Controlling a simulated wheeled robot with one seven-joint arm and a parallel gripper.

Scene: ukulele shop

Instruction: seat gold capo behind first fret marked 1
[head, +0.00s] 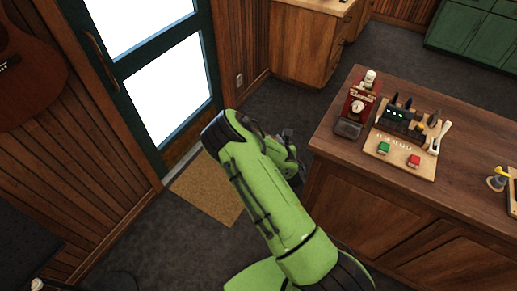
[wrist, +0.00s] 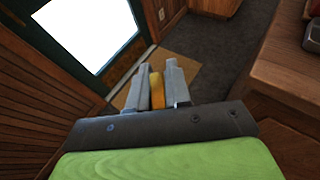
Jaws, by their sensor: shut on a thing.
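My gripper (wrist: 157,85) is shut on the gold capo (wrist: 157,89), a yellow-gold piece between the two grey fingers in the wrist view. The capo is held in the air over the floor, in front of the door. In the head view my green arm reaches forward, left of the wooden counter, and my gripper (head: 287,139) shows only in part at its end. The capo cannot be made out there. I cannot see a ukulele neck or a fret marked 1 clearly in either view.
The wooden counter (head: 462,133) stands to the right. It bears a red device (head: 358,105), a pale board (head: 393,164) with green and red blocks, and a small yellow-topped item (head: 498,178). A doormat (head: 207,188) lies before the door. A guitar (head: 28,70) hangs left.

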